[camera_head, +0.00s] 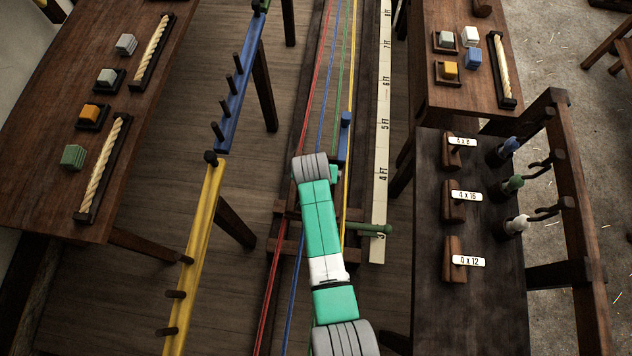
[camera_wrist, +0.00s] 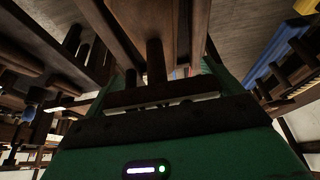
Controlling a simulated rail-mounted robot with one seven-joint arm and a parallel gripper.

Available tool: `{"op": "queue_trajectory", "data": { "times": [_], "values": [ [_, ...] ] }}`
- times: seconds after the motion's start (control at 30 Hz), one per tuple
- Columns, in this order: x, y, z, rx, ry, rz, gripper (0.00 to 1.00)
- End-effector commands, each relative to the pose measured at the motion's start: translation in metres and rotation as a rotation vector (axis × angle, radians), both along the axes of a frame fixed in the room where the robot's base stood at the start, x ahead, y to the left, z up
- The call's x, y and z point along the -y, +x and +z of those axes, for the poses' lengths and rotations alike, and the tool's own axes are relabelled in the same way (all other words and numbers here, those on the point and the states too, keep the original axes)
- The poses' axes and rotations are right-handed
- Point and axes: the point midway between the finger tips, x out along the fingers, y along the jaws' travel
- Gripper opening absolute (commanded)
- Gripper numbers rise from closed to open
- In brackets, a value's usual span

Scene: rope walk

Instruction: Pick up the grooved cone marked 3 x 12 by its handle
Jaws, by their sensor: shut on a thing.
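I cannot read a 3 x 12 mark in either view, and I cannot pick out a cone by its shape. In the wrist view my gripper (camera_wrist: 168,78) is shut on a dark wooden piece (camera_wrist: 155,60), a post-like part standing between the fingers. A wooden bar (camera_wrist: 160,95) crosses close in front of the palm. Whether the held piece is the cone's handle cannot be told. In the head view my arm hides the gripper, above the rope track.
The right bench holds wooden blocks tagged 4 x 8 (camera_head: 462,141), 4 x 16 (camera_head: 467,196) and 4 x 12 (camera_head: 468,261). A green peg (camera_head: 375,228) juts right from the track's wooden frame. Yellow (camera_head: 195,255) and blue (camera_head: 238,95) pegged rails stand left of the track.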

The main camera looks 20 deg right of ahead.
Motion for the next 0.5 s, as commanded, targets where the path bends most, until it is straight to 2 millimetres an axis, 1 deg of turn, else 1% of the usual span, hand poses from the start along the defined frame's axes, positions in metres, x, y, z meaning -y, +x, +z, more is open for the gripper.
{"op": "queue_trajectory", "data": {
  "times": [0.17, 0.27, 0.37, 0.5],
  "values": [
    [0.000, 0.001, 0.001, 0.001, -0.001, 0.000, 0.39],
    [0.000, 0.001, 0.006, 0.003, -0.001, 0.000, 0.39],
    [0.000, 0.001, 0.016, 0.004, -0.001, -0.001, 0.39],
    [0.000, 0.001, 0.038, 0.005, -0.002, 0.000, 0.39]
  ]
}}
